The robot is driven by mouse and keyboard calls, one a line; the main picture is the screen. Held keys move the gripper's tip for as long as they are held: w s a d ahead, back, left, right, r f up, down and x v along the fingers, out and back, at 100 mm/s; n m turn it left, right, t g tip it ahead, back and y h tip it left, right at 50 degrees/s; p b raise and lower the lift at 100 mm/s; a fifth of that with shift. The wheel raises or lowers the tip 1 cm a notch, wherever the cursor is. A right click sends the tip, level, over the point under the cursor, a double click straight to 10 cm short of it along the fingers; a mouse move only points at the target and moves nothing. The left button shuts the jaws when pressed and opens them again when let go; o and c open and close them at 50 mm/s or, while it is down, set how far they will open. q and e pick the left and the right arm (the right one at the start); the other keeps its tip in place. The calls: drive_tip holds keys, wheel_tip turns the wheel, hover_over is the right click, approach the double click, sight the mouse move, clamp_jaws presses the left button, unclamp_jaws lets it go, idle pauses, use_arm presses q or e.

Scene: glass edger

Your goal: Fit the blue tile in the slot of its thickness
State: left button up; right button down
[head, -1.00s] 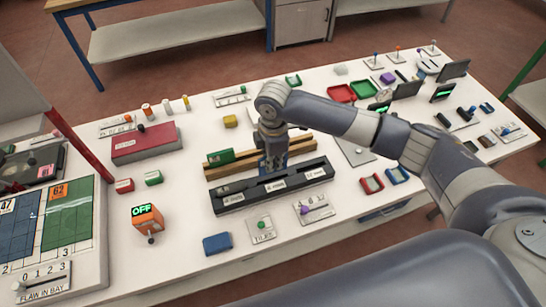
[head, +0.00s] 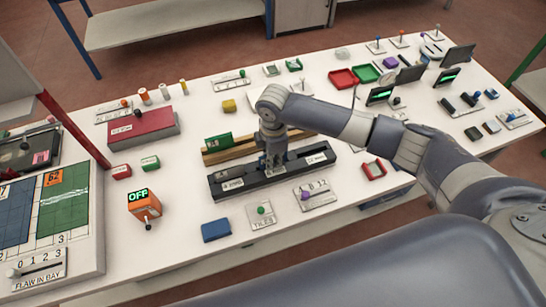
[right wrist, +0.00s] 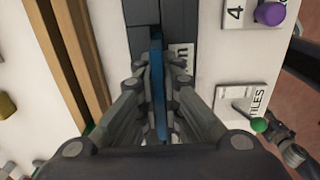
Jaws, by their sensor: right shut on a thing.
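My right gripper (head: 272,163) hangs over the middle of the long black slotted block (head: 292,179). In the right wrist view the right gripper (right wrist: 156,78) is shut on the blue tile (right wrist: 157,50), which stands on edge and shows as a thin blue strip. The tile lines up with the length of the black block (right wrist: 141,12). I cannot tell whether its lower edge is inside the slot. The gripper hides the block's middle part; labels show at its left and right ends. My left gripper is not in view.
A wooden rail (head: 223,155) with a green piece (head: 217,141) lies behind the block. In front are a blue block (head: 216,230), the TILES lever plate (head: 262,215) and a purple-knob plate (head: 315,196). An orange OFF box (head: 144,205) stands at left.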

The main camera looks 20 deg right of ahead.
drive_tip(key=shift+f, duration=0.1)
idle(0.6)
drive_tip(key=c, duration=1.8)
unclamp_jaws()
drive_tip(key=shift+o, duration=0.6)
drive_tip(key=shift+s, duration=0.1)
wheel_tip(320, 180, up, 12)
drive_tip(key=shift+s+r, duration=0.1)
